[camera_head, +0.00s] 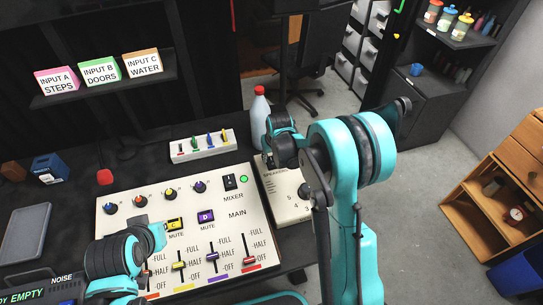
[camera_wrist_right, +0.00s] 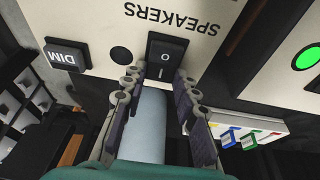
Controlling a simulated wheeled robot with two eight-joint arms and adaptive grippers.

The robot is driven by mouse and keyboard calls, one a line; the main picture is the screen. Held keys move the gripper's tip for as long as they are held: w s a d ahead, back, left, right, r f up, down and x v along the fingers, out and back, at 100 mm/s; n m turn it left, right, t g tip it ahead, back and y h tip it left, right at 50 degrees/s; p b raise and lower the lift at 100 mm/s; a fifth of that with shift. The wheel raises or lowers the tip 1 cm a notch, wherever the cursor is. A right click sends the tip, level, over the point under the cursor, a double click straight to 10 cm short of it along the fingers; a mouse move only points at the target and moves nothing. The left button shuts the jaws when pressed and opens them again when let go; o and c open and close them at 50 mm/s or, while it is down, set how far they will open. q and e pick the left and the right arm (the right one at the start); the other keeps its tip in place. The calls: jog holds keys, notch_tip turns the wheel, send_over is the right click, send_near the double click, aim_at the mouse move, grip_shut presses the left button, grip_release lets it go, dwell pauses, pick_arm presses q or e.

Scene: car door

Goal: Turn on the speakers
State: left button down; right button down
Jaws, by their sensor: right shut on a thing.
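The white speakers box (camera_head: 290,203) stands right of the mixer panel, partly hidden by my right arm. In the right wrist view its face, lettered SPEAKERS (camera_wrist_right: 172,15), appears upside down. Its black rocker switch (camera_wrist_right: 166,58) is marked O and I. A small dark round spot (camera_wrist_right: 121,55), not lit, sits beside the switch. My right gripper (camera_wrist_right: 159,78) is shut on the switch, with a finger on either side of it. In the head view the right gripper (camera_head: 275,150) is over the box's far end. My left gripper (camera_head: 158,232) is over the mixer panel's left part; its jaws are unclear.
The mixer panel (camera_head: 218,220) has knobs, sliders, mute buttons and a lit green light (camera_head: 243,179) beside the mixer switch (camera_head: 229,182). A red-capped bottle (camera_head: 259,115) stands behind the speakers box. A DIM button (camera_wrist_right: 68,55) is near the switch. A small slider box (camera_head: 207,145) lies behind the mixer.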

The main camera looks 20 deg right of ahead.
aim_at(271, 160)
jog(key=g, duration=0.3)
jog(key=shift+w+f+p, duration=0.15)
jog(key=shift+w+p, duration=0.15)
jog(key=shift+w, duration=0.1)
jog(key=c, duration=1.2)
grip_release()
jog(key=shift+o, duration=0.2)
notch_tip(271, 160, up, 12)
jog(key=shift+s, duration=0.35)
